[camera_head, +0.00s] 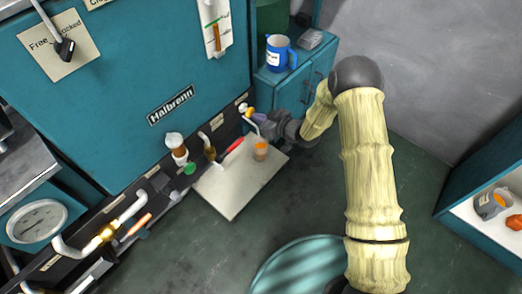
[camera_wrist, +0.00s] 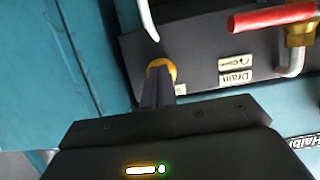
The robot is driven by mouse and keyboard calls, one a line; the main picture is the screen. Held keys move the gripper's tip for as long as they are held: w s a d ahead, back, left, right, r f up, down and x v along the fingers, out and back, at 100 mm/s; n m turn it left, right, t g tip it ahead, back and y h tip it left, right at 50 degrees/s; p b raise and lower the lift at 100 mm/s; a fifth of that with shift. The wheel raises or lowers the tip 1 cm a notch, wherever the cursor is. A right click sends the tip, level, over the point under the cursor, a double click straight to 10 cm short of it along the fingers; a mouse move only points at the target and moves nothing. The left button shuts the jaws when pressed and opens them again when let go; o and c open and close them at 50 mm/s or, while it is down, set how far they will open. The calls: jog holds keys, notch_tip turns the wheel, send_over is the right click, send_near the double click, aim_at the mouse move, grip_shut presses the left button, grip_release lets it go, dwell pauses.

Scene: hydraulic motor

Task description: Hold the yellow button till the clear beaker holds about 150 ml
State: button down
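The yellow button (camera_wrist: 160,66) is on the dark panel in the wrist view, partly covered by my fingers. My gripper (camera_wrist: 158,80) is shut with its fingers together, and the tips overlap the lower part of the button. They look to be at or against it; the exact contact is hidden. In the head view my gripper (camera_head: 262,124) reaches the panel from the right. The clear beaker (camera_head: 260,150) stands upright on the pale tray, below and near my gripper. It holds some orange liquid, but its marks are too small to read.
A red-handled valve (camera_wrist: 272,17) sits beside the "Drain" label (camera_wrist: 236,78). The pale tray (camera_head: 232,200) juts out below the panel. A shelf at right holds a grey jug (camera_head: 490,204).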

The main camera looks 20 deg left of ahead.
jog(key=shift+w+a, duration=0.3)
jog(key=shift+a, duration=0.35)
jog(key=shift+d, duration=0.15)
jog(key=d, duration=0.1)
jog(key=s+d+p, duration=0.1)
jog(key=d, duration=0.1)
jog(key=s+d+p, duration=0.1)
jog(key=d, duration=0.1)
jog(key=shift+s+d, duration=0.15)
jog(key=shift+d, duration=0.05)
dwell(0.4)
dwell(0.4)
